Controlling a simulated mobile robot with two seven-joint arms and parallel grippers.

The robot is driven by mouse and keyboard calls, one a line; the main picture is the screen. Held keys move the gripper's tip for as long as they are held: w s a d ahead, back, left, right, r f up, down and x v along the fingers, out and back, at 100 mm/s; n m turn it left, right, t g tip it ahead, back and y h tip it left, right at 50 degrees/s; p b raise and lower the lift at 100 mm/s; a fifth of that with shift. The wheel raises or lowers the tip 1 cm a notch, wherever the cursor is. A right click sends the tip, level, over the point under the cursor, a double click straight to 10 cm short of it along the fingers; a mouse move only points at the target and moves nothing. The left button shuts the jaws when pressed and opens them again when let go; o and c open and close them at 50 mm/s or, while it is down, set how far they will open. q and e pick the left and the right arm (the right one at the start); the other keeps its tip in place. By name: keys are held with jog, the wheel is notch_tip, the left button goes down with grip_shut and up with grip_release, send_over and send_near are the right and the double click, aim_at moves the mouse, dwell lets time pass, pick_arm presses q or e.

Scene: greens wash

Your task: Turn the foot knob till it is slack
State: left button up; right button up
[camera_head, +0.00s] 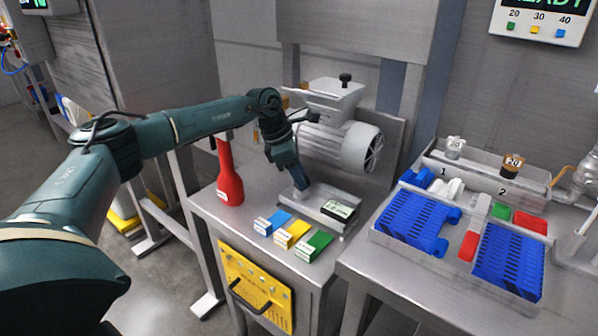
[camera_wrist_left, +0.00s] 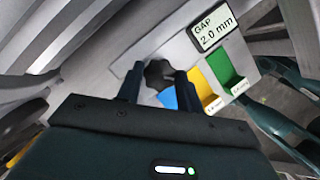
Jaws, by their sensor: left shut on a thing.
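The foot knob (camera_wrist_left: 158,73) is a dark, lobed knob on a grey metal plate in the left wrist view. My left gripper (camera_wrist_left: 159,86) has one finger on each side of it and is shut on it. In the head view my left gripper (camera_head: 301,187) points down at the metal foot below the motor, and hides the knob there. A small gap display (camera_head: 338,209) sits beside it on the foot; in the left wrist view the display (camera_wrist_left: 212,25) reads 2.0 mm. My right gripper is in neither view.
Blue (camera_head: 272,222), yellow (camera_head: 292,234) and green (camera_head: 313,246) blocks lie just in front of the foot. A red bottle (camera_head: 229,180) stands left of my gripper. The motor (camera_head: 350,146) is close behind. A tray with blue racks (camera_head: 374,236) is to the right.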

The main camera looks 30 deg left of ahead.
pick_arm(q)
jog(key=shift+m+g, duration=0.3)
jog(key=shift+m, duration=0.5)
jog(key=o, duration=1)
jog(key=v, duration=1.3)
jog(key=shift+a+r+p, duration=0.1)
jog(key=shift+a+p, duration=0.15)
jog(key=shift+p, duration=0.05)
